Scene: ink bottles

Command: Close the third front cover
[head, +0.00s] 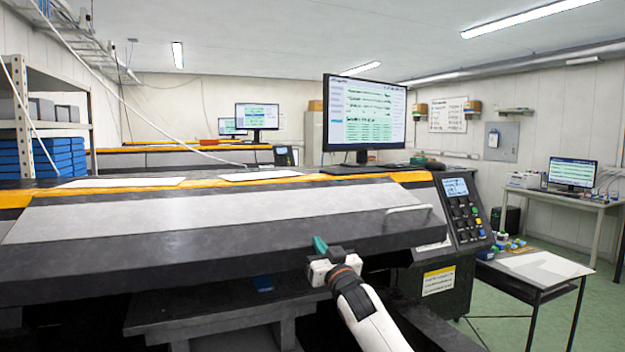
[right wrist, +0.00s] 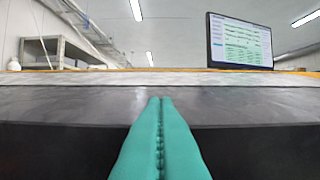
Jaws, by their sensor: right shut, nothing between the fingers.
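The front cover (head: 190,236) of the large printer is a long dark and grey panel across the left and middle of the head view. It is tilted, with an open dark gap under its lower edge. The cover fills the middle of the right wrist view (right wrist: 70,105). My right gripper (head: 320,245) is at the cover's lower edge near its right end. Its teal fingers are shut together with nothing between them in the right wrist view (right wrist: 160,105). Whether the fingertips touch the cover cannot be told. My left gripper is not in view.
A handle (head: 408,210) is on the cover's right end. A control panel (head: 465,212) stands right of it, and a monitor (head: 363,115) stands on the printer. A small table (head: 540,268) with ink bottles (head: 503,238) is at the right, with green floor around it.

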